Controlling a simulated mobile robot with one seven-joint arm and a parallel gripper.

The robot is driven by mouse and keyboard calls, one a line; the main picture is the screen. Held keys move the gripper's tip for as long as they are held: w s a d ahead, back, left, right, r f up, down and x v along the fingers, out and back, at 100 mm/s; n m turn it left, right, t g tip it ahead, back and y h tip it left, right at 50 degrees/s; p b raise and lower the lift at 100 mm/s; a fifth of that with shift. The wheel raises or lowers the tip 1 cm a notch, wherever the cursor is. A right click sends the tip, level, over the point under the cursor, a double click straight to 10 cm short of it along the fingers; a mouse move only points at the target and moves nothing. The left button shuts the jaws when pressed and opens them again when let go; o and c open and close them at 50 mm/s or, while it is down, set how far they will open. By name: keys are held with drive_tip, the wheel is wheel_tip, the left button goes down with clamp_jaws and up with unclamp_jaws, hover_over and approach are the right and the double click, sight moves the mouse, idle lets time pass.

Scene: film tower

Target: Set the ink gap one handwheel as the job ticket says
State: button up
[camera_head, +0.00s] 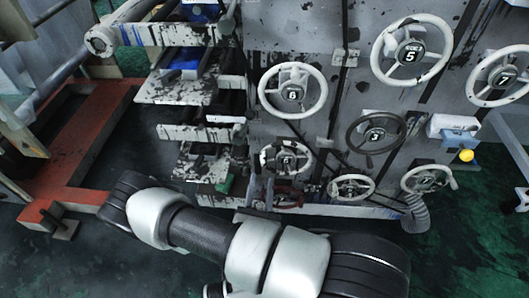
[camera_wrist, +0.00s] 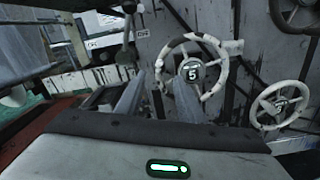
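Several handwheels sit on the grey, ink-splashed machine panel. In the head view, a worn white handwheel (camera_head: 264,158) with a dark numbered hub is low on the panel, just beyond my gripper (camera_head: 260,188). In the wrist view a chipped white handwheel (camera_wrist: 223,67), its hub apparently reading 5, is ahead of my gripper (camera_wrist: 160,95). The two grey fingers stand apart with nothing seen between them, below and left of the hub. Whether a finger touches the rim I cannot tell. No legible ink gap one label or job ticket shows.
Other white wheels show a 6 hub (camera_head: 293,95) and a 5 hub (camera_head: 411,53); a dark wheel (camera_head: 352,133) is between. A smaller white wheel (camera_head: 352,187) is low right. A yellow button (camera_head: 466,155) is at right. Ink-spattered ledges (camera_head: 185,90) and a red frame (camera_head: 85,140) are left.

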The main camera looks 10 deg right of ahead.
sight(264, 152)
drive_tip(key=b+x, duration=0.1)
drive_tip(key=x, duration=1.2)
drive_tip(key=shift+w+d+b, duration=0.15)
drive_tip(key=shift+w+b, duration=0.2)
drive_tip(key=shift+b, duration=0.05)
drive_tip(key=shift+c, duration=0.3)
clamp_jaws()
